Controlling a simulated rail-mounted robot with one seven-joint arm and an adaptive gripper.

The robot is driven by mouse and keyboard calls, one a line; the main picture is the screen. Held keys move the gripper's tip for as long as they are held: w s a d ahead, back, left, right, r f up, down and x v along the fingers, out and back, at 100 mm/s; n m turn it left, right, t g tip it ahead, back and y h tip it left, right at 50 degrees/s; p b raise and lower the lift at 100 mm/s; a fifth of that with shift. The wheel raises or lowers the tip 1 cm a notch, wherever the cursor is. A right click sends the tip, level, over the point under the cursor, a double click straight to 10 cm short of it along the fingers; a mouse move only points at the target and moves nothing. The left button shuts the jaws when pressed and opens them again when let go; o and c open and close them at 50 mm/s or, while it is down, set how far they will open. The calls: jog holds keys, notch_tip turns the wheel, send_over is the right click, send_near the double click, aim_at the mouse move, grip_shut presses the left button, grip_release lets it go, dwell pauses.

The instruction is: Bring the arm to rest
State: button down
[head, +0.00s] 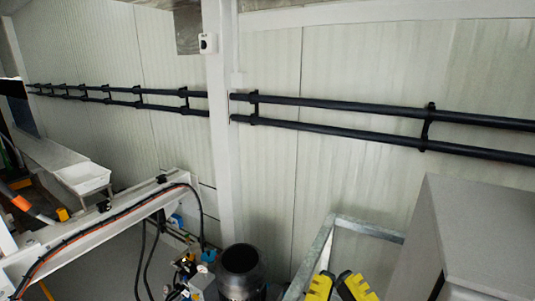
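I cannot make out my gripper in the head view. The task names no other object.
A white panelled wall carries two dark pipes (330,108). A white tray (82,178) sits at the left above a white beam (95,232) with cables. A black cylinder (240,270), two yellow pieces (320,287) and a grey cabinet (480,235) stand low in view.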

notch_tip(320, 180, up, 18)
jog(key=p, duration=1.6)
notch_tip(320, 180, down, 35)
jog(key=b, duration=3.4)
jog(key=shift+r+b, duration=0.15)
jog(key=shift+b, duration=0.25)
jog(key=shift+w, duration=0.1)
